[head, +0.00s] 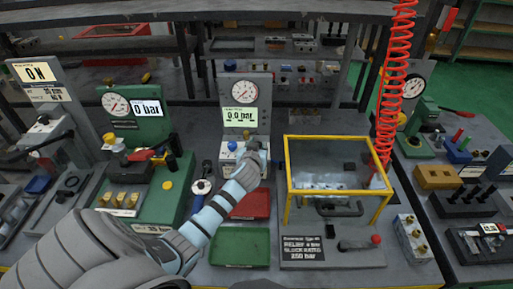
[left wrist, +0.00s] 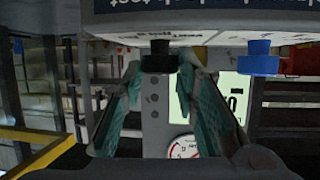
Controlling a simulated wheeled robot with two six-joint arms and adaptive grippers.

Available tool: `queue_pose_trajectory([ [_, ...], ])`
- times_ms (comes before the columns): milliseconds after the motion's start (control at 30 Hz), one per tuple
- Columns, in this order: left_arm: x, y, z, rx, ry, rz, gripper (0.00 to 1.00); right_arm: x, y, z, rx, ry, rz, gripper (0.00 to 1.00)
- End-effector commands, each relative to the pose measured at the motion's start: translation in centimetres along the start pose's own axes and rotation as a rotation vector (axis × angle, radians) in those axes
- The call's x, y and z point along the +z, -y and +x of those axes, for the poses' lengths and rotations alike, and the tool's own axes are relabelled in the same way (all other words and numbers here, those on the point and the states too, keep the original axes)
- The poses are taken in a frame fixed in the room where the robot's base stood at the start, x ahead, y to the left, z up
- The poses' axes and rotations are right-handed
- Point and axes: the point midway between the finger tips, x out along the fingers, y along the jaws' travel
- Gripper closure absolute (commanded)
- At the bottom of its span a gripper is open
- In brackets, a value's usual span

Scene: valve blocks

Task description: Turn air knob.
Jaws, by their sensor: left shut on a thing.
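A grey test unit (head: 263,85) stands at the middle of the bench with a round gauge (head: 244,92) and a lit display (head: 240,117) reading 0.0 bar. A blue knob (head: 231,146) sits on its lower block. My left gripper (head: 254,147) is at that block, just right of the blue knob. In the left wrist view, the fingers of my left gripper (left wrist: 161,68) are shut on a black knob (left wrist: 160,57); the blue knob (left wrist: 258,58) is apart from them. The black knob is hidden by my gripper in the head view. The label by the knobs is only partly readable.
A red tray (head: 250,204) and an empty green tray (head: 239,246) lie below the unit. A yellow-framed clear guard (head: 337,138) stands to the right, with a red coiled hose (head: 391,90) behind it. A green unit (head: 143,128) stands to the left.

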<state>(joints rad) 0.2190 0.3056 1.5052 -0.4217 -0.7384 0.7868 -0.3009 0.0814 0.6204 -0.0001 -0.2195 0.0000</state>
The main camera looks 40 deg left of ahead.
Motion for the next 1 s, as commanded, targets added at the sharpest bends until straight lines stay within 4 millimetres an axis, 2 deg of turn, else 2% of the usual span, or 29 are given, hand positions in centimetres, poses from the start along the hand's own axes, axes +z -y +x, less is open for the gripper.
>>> queue_pose_trajectory([
  [300, 0.3, -0.5, 0.3, -0.196, -0.003, -0.085, 1.0, 0.2, 0.3, 2.9, -0.001, -0.001, 0.0, 0.5],
  [500, 0.2, -0.6, 0.2, -0.285, -0.002, -0.12, 1.0, 0.3, 0.5, 4.2, -0.002, -0.001, 0.001, 0.5],
  [1000, 0.0, -0.6, 0.1, -0.334, 0.0, -0.139, 1.0, 0.4, 0.5, 4.7, -0.002, 0.0, 0.001, 0.5],
])
